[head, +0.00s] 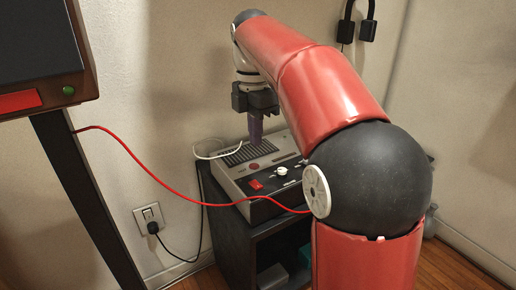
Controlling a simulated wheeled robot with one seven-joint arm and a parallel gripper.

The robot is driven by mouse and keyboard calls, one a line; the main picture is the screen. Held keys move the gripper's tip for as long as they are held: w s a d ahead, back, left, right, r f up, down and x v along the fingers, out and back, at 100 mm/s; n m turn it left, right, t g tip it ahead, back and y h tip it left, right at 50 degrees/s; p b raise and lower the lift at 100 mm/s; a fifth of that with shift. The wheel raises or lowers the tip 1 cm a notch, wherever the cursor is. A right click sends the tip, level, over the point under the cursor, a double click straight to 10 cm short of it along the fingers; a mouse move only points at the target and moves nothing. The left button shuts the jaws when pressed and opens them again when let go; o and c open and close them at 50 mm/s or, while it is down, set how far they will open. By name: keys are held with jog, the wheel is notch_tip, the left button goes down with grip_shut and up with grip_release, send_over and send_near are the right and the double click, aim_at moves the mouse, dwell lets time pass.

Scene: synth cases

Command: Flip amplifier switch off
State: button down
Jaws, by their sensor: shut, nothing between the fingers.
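The amplifier (231,187) is a grey-beige box with a dark vent grille, standing on a small dark cabinet right of centre. A red rocker switch (255,184) is on its near left part; I cannot tell which way it is tipped. My red arm hides the amplifier's right end.
A red cable (166,188) runs from the screen stand (75,170) at left past the amplifier's front. A white cable (206,156) lies at its back left. A black plug sits in the wall outlet (149,217). The dark cabinet (228,240) has open shelves.

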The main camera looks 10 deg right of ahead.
notch_tip(320, 180, up, 2)
jog(key=shift+r, duration=0.2)
jog(key=s+d+f+m+t, duration=0.1)
jog(key=s+f+m+t, duration=0.2)
jog(key=s+f+m, duration=0.4)
jog(key=s+d+f+m+t, duration=0.1)
jog(key=s+f+m+t, duration=0.2)
jog(key=s+f+m, duration=0.5)
jog(key=s+m, duration=0.6)
jog(key=s, duration=0.1)
jog(key=shift+f+m, duration=0.15)
jog(key=shift+m, duration=0.15)
